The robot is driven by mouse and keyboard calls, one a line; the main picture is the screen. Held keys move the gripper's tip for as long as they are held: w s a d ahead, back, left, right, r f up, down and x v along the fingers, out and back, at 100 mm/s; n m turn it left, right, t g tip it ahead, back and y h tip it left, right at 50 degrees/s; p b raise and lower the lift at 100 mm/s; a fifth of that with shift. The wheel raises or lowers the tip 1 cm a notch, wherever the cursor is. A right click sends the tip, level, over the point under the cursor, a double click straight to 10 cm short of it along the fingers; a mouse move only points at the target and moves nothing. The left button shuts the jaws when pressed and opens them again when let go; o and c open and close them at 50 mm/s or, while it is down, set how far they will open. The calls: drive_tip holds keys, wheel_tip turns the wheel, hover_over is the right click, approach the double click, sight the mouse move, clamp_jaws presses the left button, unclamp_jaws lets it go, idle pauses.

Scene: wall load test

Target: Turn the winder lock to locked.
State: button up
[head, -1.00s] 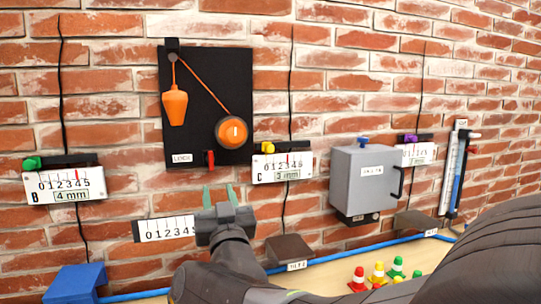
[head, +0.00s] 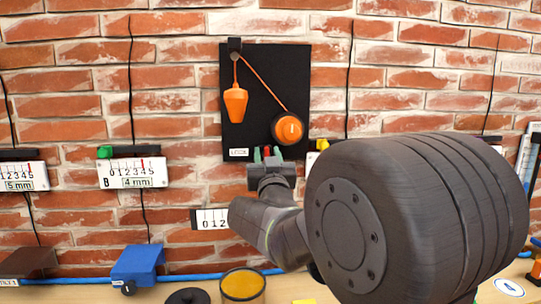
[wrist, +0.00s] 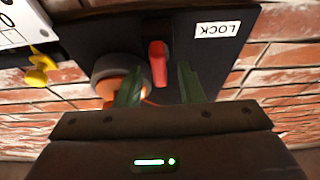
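The winder lock is a small red lever (wrist: 158,62) on a black wall panel (head: 262,75), beside a white LOCK label (head: 239,153). In the wrist view the label (wrist: 218,30) appears upside down. My gripper (head: 267,155) is at the panel's lower edge. In the wrist view my gripper (wrist: 159,84) is open, with one green finger on each side of the lever's line. I cannot tell whether either finger touches it. The orange round winder (head: 288,129) sits just above the lever, with an orange cord to a hanging orange plumb bob (head: 236,102).
A ruled card marked B (head: 137,174) hangs left of the panel, and another ruled card (head: 211,219) is below. A yellow knob (wrist: 38,68) is near the panel. A blue block (head: 146,265) and a yellow-topped pot (head: 242,285) stand below.

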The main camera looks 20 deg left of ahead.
drive_tip(key=shift+c, duration=0.2)
clamp_jaws()
drive_tip(key=shift+f+m, duration=0.1)
drive_tip(key=shift+m, duration=0.5)
drive_tip(key=m+h+b, duration=0.1)
drive_tip(key=m, duration=0.2)
drive_tip(key=shift+t+h, duration=0.4)
drive_tip(key=m+h, duration=0.1)
drive_tip(key=m, duration=0.1)
drive_tip(key=m+h, duration=0.1)
drive_tip(key=m, duration=0.2)
drive_tip(key=shift+d+h, duration=0.1)
drive_tip(key=shift+h, duration=0.3)
drive_tip(key=shift+w+d+f+m+g+h+p, duration=0.1)
drive_tip(key=shift+m+g+h+p, duration=0.55)
drive_tip(key=shift+m, duration=1.55)
drive_tip(key=shift+s+f+m+g+h+p, duration=0.15)
drive_tip(key=shift+m+h+p, duration=0.6)
drive_tip(key=shift+m+p, duration=1)
drive_tip(key=shift+w+d+f+m+g+h+p, duration=0.15)
drive_tip(key=shift+m+g+h+p, duration=0.4)
drive_tip(key=shift+m, duration=2.1)
drive_tip(key=shift+a, duration=0.1)
